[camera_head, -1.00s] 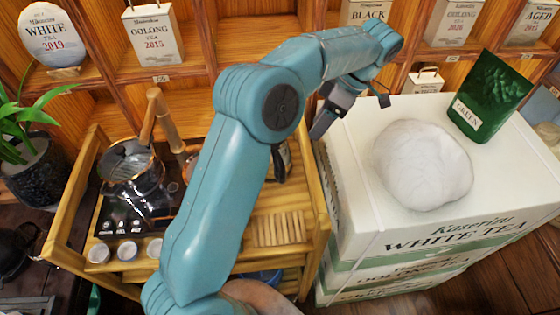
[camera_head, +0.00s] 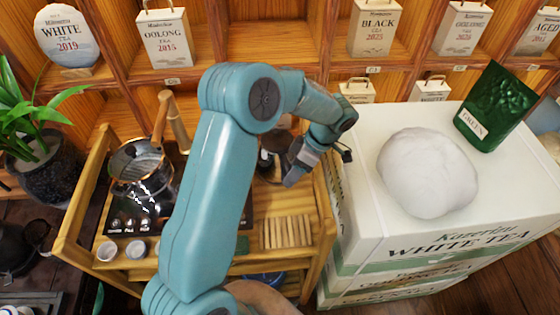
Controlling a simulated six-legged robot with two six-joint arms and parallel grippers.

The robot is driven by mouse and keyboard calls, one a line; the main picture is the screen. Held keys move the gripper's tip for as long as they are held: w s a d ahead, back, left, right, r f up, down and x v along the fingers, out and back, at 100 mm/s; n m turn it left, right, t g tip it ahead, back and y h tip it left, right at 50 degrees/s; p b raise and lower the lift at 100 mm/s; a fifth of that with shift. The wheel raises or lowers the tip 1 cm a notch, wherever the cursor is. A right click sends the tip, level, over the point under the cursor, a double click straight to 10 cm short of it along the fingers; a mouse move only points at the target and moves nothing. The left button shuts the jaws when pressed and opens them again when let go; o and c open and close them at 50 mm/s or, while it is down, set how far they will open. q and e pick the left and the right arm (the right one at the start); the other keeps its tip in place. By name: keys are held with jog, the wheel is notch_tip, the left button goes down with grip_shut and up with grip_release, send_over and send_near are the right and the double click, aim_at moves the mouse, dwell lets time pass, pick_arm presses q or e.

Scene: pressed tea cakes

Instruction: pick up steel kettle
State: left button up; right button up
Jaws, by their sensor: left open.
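A shiny see-through kettle (camera_head: 140,172) with an upright wooden handle stands on a black stove at the left of the wooden cart. I cannot tell if it is steel. Another vessel (camera_head: 266,163) with a dark handle shows only in part, behind my left arm on the cart. Most of its body is hidden, so I cannot name it surely. My left gripper (camera_head: 295,172) is open and empty. It hangs above the right side of the cart, just right of the half-hidden vessel in the picture. My right gripper does not show.
Small cups (camera_head: 136,249) and a slatted wooden piece (camera_head: 286,231) are on the cart. At right, stacked white tea boxes (camera_head: 350,215) carry a white rounded bundle (camera_head: 428,172) and a green packet (camera_head: 494,108). Shelves (camera_head: 225,50) stand behind. A plant (camera_head: 40,150) is at left.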

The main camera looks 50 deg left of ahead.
pick_arm(q)
jog(key=shift+s+a, duration=0.1)
jog(key=shift+s, duration=0.15)
jog(key=shift+w+f, duration=0.1)
jog(key=shift+w, duration=0.1)
grip_shut()
jog(key=shift+s, duration=0.1)
dwell(1.0)
